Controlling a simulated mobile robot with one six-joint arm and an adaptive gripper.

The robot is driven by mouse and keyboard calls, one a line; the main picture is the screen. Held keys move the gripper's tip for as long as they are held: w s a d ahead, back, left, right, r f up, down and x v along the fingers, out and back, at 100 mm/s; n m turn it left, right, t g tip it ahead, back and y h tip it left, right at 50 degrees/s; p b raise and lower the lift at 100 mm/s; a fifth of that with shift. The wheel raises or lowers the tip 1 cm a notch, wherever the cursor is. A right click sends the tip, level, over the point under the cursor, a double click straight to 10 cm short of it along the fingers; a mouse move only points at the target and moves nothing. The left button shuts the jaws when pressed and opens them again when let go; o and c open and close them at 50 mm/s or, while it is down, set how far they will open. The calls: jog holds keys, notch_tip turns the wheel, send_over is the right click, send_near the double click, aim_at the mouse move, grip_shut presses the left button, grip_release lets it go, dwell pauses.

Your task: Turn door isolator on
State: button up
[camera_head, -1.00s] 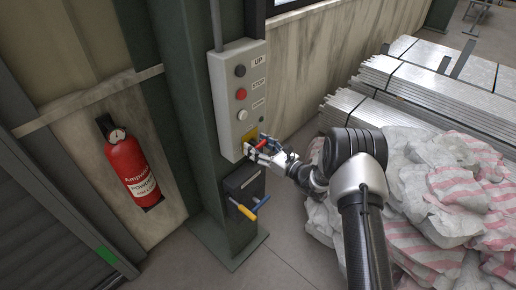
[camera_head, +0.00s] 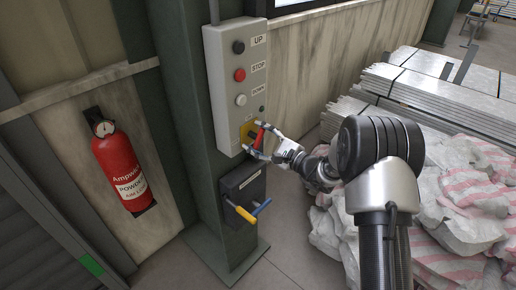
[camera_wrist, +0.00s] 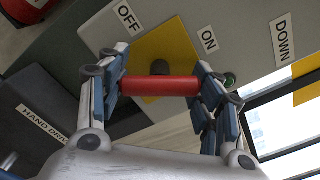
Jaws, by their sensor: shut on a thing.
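The door isolator's red handle (camera_head: 260,136) sits on a yellow plate (camera_head: 247,130) low on the grey control box. In the wrist view the red handle (camera_wrist: 160,86) lies crosswise in front of the yellow plate (camera_wrist: 172,50), with a dark shaft behind it. The OFF label (camera_wrist: 127,17) and the ON label (camera_wrist: 208,40) are beside the plate's upper edge. My gripper (camera_head: 256,142) is shut on the handle, one finger at each end in the wrist view (camera_wrist: 160,84). I cannot tell which label the handle points to.
The control box (camera_head: 218,95) carries UP, STOP and DOWN buttons above the isolator. A dark hand-drive box (camera_head: 240,190) with blue and yellow handles is just below. A fire extinguisher (camera_head: 120,165) hangs at left. Sacks (camera_head: 455,195) and metal stacks (camera_head: 440,95) fill the right.

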jog(key=n+b, duration=0.2)
jog(key=shift+f+n+b, duration=0.2)
jog(key=shift+n+b, duration=0.15)
jog(key=shift+n, duration=0.05)
jog(key=shift+r+n+b, duration=0.15)
jog(key=shift+n+b, duration=0.35)
jog(key=shift+n, duration=1.1)
jog(key=o, duration=1)
jog(key=v, duration=1.2)
